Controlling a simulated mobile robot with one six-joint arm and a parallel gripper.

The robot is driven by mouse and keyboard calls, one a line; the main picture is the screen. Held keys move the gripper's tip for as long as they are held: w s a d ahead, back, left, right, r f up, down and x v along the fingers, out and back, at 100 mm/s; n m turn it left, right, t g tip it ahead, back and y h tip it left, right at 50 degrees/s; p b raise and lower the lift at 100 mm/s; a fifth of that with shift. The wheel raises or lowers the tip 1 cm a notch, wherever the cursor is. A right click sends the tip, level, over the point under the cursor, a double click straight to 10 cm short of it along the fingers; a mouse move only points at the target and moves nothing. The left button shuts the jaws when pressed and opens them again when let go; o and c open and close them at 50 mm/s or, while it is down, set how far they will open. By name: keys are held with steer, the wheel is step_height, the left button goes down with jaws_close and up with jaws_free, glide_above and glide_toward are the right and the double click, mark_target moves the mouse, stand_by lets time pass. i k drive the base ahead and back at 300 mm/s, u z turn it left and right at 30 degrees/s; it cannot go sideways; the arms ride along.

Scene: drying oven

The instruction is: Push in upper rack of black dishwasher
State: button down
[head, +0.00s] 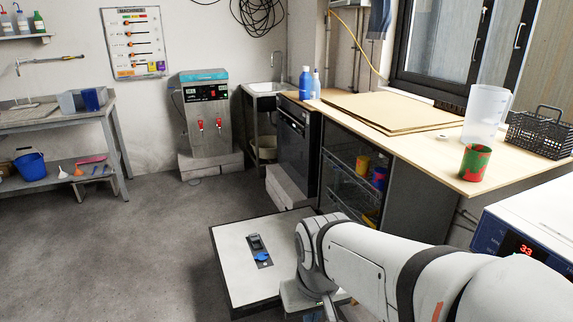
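The black dishwasher (292,150) stands under the left end of the wooden counter, beyond my arm. Its dark front looks closed. Right beside it, under the counter, is an open dark bay with wire racks (340,172) holding orange and blue cups. I cannot tell whether these racks belong to the dishwasher or how far out the upper one stands. My arm reaches in from the lower right and bends down near the bottom centre, covering the lower part of the bay. My gripper's fingertips are not visible.
The wooden counter (418,147) carries flat boards, a clear jug (485,116), a red-green cup (474,163) and a black wire basket (540,131). A device with a red display (525,250) stands at lower right. The grey floor (140,240) at left is clear.

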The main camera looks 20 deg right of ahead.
mark_target(328, 159)
steer(key=i, duration=1.2)
steer(key=u, duration=0.05)
